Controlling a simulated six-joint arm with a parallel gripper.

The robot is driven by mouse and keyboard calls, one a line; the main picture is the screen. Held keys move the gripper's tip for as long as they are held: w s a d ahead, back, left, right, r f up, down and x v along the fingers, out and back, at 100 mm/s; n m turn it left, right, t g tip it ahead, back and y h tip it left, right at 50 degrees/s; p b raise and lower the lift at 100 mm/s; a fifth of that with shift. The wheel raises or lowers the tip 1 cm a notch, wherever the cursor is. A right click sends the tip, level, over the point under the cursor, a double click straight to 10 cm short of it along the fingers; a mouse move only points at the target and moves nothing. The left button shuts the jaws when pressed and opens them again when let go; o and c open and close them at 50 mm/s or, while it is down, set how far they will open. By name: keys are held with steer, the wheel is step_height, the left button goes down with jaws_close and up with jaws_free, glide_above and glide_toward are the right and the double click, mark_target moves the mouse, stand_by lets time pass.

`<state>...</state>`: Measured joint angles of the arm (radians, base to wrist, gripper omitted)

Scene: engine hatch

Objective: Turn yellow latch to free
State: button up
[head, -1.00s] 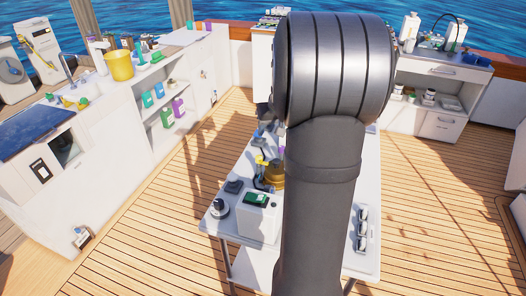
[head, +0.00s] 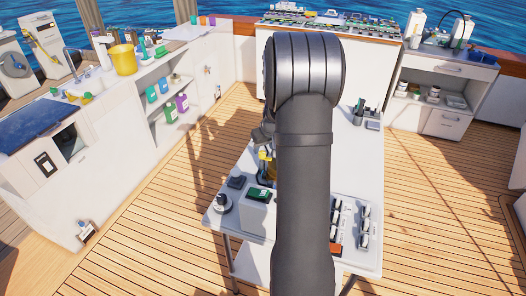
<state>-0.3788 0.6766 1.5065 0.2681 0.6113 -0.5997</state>
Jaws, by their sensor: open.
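My arm stands in front of the white table (head: 368,180) and hides much of its middle. A dark grey part of my gripper (head: 262,136) shows just left of the arm, above the table; its fingers are too small and covered to make out, and I see nothing held. A small yellow piece (head: 263,166) shows below it, on a dark upright part at the table's left side. It may be the yellow latch, but my arm covers part of it and I cannot tell its turn angle.
Several black-and-white switches (head: 364,226) stand at the front right. A long white counter (head: 110,150) is at left, with open deck between.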

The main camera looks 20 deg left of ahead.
mark_target(262, 152)
steer(key=shift+x, duration=1.8)
steer(key=shift+c, duration=0.5)
steer(key=c, duration=0.9)
